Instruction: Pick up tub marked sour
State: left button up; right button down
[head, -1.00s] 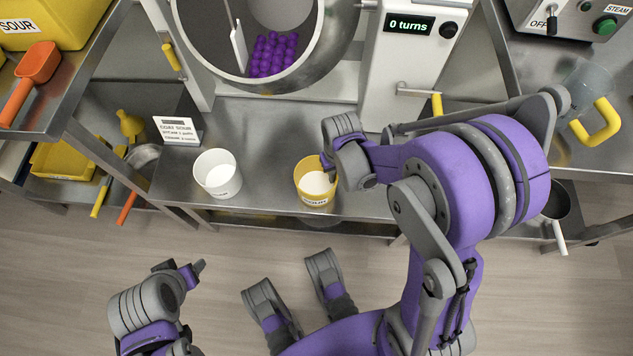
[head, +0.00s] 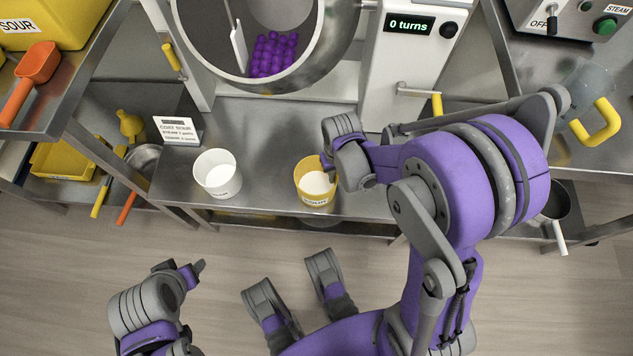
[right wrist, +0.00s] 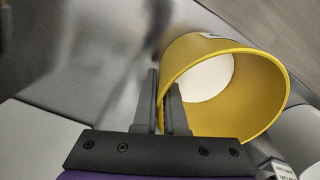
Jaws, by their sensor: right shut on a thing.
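A yellow tub (head: 299,187) with white contents and a label on its front, too small to read surely, stands upright on the steel counter. My right gripper (head: 329,166) is at the tub's right side. In the right wrist view the two fingers (right wrist: 164,98) straddle the wall of the yellow tub (right wrist: 262,95), one inside and one outside, shut on it. The tub's white contents show deep inside. My left gripper (head: 197,269) is over the floor at lower left, away from the counter; its opening is unclear.
A white tub (head: 218,176) stands left of the yellow one, near a small sign (head: 177,130). Behind is a round drum (head: 337,55) holding purple gummies (head: 272,57). A yellow SOUR bin (head: 50,30) and orange scoop (head: 36,68) sit on the left shelf. Bare counter (head: 268,160) separates the tubs.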

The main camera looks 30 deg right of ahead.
notch_tip(320, 180, up, 9)
jog(key=p, duration=0.3)
jog(key=shift+r, duration=0.5)
dwell(1.6)
